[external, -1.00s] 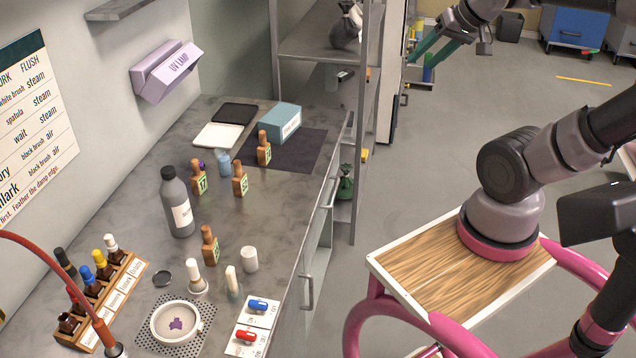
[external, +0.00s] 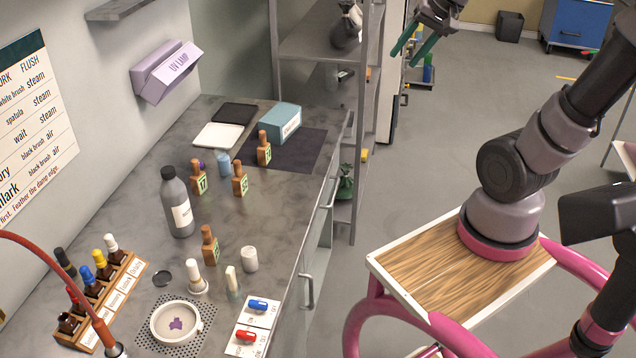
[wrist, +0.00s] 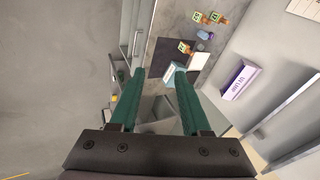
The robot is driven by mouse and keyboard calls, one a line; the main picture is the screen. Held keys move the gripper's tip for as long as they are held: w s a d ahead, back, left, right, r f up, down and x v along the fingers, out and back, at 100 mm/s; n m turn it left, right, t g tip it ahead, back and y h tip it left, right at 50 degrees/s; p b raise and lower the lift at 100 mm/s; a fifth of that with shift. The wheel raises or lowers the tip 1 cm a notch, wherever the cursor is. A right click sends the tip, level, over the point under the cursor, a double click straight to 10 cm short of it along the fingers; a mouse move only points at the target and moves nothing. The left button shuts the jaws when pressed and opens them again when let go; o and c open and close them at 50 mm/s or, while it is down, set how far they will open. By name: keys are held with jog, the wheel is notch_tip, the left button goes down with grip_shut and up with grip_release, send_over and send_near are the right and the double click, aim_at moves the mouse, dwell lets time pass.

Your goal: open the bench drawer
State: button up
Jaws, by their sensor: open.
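The bench (external: 140,225) runs along the left wall in the external view. Metal bar handles show on its front side: a nearer one (external: 309,291) and a farther one (external: 331,192). I cannot tell which belongs to the drawer; no drawer front stands out from the bench. In the wrist view the bench front shows with a handle (wrist: 136,43). My gripper (external: 413,46) is at the top of the external view, high and beyond the bench's far end. Its green fingers are open and empty, also in the wrist view (wrist: 154,85), and apart from the handles.
Bottles, a white dish (external: 177,323) and a teal box (external: 280,122) stand on the bench top. A grey shelf rack (external: 359,120) stands at the bench's far end. The floor (external: 425,180) between bench and my base is clear.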

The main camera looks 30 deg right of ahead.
jog(key=w+d+f+m+g+y, duration=0.1)
jog(key=w+f+m+g+y, duration=0.1)
jog(key=w+f+m, duration=0.35)
jog(key=w+d+f+m+g+y, duration=0.1)
jog(key=w+f+m, duration=0.1)
jog(key=w, duration=0.6)
jog(key=w+d+f+m+g+y, duration=0.1)
jog(key=w+d+f+m+y, duration=0.2)
jog(key=w+f+m, duration=0.6)
jog(key=w+d+f+m+y, duration=0.2)
jog(key=w+d+f+m, duration=0.15)
jog(key=f, duration=0.85)
jog(key=d+f+m+t+y, duration=0.25)
jog(key=f+m, duration=0.45)
jog(key=f, duration=0.8)
jog(key=d+f+m+t+y, duration=0.1)
jog(key=d+f+m+t, duration=0.15)
jog(key=f+m, duration=0.85)
jog(key=w+a+f+n, duration=0.3)
jog(key=a+f, duration=0.3)
jog(key=a, duration=0.3)
jog(key=shift+a+n, duration=0.35)
jog(key=shift+n, duration=0.15)
grip_shut()
